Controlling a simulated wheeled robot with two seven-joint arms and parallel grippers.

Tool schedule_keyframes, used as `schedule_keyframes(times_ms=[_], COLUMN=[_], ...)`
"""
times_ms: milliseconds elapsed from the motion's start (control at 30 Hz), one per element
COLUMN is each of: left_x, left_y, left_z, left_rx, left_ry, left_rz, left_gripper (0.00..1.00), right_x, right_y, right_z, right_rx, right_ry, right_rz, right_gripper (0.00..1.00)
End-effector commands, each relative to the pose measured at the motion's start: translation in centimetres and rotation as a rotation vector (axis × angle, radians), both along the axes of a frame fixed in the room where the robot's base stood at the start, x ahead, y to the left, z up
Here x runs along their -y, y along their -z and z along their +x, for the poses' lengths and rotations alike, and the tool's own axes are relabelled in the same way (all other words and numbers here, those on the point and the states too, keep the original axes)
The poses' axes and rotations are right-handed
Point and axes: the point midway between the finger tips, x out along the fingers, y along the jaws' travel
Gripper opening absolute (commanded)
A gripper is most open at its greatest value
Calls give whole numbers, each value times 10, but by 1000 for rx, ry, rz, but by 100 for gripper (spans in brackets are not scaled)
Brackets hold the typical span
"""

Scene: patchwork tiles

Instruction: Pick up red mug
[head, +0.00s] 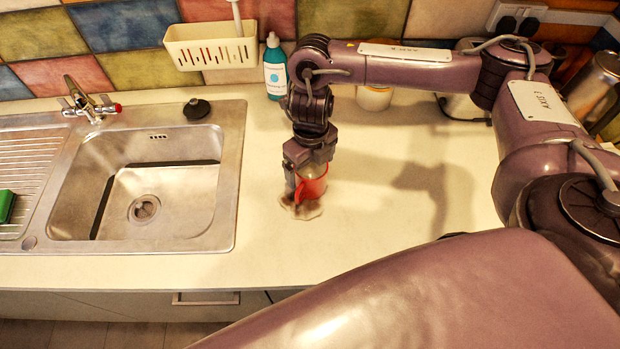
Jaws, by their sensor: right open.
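A red mug (312,188) stands on the cream worktop to the right of the sink, over a brownish patch on the surface. My right gripper (299,192) points down at the mug, with its fingers at the mug's height. The jaws are open. One finger shows at the mug's left side. The gripper body hides the top of the mug, and I cannot tell whether the fingers touch it. My left gripper is not in view.
A steel sink (226,200) with a tap (90,100) lies to the left. A teal bottle (275,72), a cream caddy (210,50) and a jar (374,97) are at the back. A kettle-like metal container (594,85) stands at far right. Worktop right of the mug is clear.

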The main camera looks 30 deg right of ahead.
Motion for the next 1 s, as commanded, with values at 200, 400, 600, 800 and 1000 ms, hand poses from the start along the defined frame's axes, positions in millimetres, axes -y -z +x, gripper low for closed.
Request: schedule_keyframes(times_ms=[200,400,600,800,1000], left_x=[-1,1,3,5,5], left_y=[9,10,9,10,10], left_z=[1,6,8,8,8], left_rx=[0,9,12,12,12], left_ry=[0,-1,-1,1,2], left_rz=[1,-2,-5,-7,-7], left_gripper=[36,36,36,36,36], right_x=[0,0,1,1,1], right_y=[34,42,41,41,41], right_z=[-1,0,0,0,0], right_rx=[-5,-1,-1,-1,-1], right_ry=[3,2,2,2,2], right_rz=[0,-1,-1,-1,-1], right_gripper=[92,92,90,64,37])
